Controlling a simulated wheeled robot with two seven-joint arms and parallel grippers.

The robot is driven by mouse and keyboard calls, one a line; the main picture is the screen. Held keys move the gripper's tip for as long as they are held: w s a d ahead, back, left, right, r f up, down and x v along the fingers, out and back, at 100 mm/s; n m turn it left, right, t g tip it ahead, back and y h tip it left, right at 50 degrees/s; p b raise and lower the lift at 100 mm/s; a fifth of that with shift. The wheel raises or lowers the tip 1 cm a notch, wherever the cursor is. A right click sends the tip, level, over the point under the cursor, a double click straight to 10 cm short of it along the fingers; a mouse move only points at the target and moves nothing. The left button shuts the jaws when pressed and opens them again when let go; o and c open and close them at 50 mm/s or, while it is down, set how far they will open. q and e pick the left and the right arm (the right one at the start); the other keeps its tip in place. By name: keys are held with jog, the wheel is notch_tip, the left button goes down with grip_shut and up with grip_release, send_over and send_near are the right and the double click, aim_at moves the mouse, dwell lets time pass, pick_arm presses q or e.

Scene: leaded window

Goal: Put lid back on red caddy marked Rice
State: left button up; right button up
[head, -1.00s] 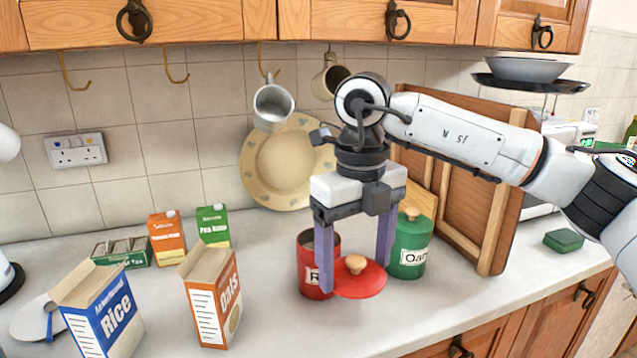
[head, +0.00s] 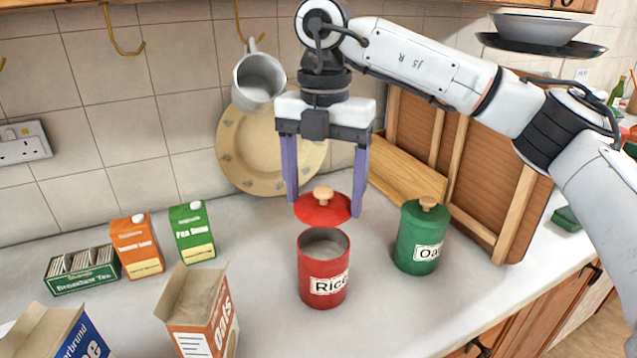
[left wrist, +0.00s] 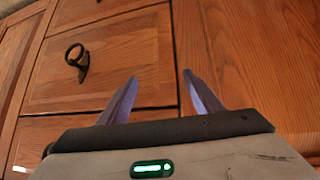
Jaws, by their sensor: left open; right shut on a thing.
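The red caddy marked Rice (head: 323,277) stands upright on the worktop, its mouth open and pale contents showing. My right gripper (head: 324,207) is shut on the red lid (head: 322,211), one finger at each side of its rim. The lid has a pale wooden knob and is held roughly level, just above the caddy. In the head view it appears over the back of the mouth, apart from it. My left gripper (left wrist: 160,77) is open and empty in front of wooden cupboard fronts in the left wrist view; it is not in the head view.
A lidded green caddy (head: 420,240) stands right of the red one. An Oats carton (head: 198,318), a tea box (head: 82,271) and other cartons stand to the left. A hanging mug (head: 258,80) and a plate (head: 262,150) are behind. The worktop close around the red caddy is clear.

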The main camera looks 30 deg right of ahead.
jog(key=shift+s+f, duration=0.1)
jog(key=shift+f, duration=0.7)
notch_tip(320, 180, down, 3)
jog(key=b, duration=0.2)
jog(key=shift+r+b, duration=0.15)
jog(key=shift+b, duration=0.15)
jog(key=shift+f+b, duration=0.4)
jog(key=shift+f, duration=0.3)
jog(key=shift+f, duration=0.2)
dwell(0.7)
